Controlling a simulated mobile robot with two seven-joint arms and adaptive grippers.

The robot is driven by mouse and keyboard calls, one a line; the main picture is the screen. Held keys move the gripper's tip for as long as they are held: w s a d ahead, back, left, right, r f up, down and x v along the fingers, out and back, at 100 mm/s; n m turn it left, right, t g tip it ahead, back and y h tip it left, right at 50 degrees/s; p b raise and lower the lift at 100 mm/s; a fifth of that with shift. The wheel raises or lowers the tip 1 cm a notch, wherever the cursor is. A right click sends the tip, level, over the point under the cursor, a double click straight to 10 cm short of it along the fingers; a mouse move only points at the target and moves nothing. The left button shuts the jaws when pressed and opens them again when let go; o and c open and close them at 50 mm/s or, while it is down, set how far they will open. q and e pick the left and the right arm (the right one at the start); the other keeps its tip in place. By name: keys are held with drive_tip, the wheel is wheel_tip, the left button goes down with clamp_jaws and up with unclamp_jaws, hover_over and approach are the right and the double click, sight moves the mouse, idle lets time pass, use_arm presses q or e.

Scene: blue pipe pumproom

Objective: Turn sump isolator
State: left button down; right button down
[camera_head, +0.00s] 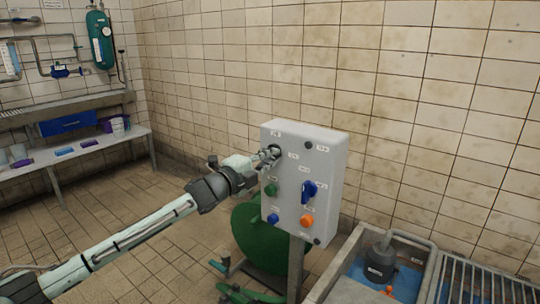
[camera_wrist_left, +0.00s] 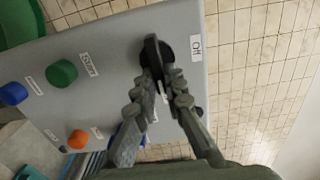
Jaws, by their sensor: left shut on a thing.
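The grey-white control box (camera_head: 318,165) stands on a post in the middle of the head view. A black rotary knob (camera_wrist_left: 153,54) sits on its face at the upper left, with a label reading "Off" (camera_wrist_left: 196,47) beside it in the left wrist view. My left gripper (camera_head: 268,155) reaches in from the left, its fingers shut on the knob's handle and hiding most of it in the head view. The left wrist view shows the fingers (camera_wrist_left: 167,90) at the handle. The right gripper is not in view.
Close by on the box are a green button (camera_head: 271,190), a blue rotary handle (camera_head: 309,191), a blue button (camera_head: 273,218) and an orange button (camera_head: 307,221). A sump basin with a grey pump (camera_head: 380,262) lies at lower right. A tiled wall stands behind.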

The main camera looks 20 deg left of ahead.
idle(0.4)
use_arm(q)
drive_tip(key=c, duration=1.6)
unclamp_jaws()
drive_tip(key=v, duration=1.2)
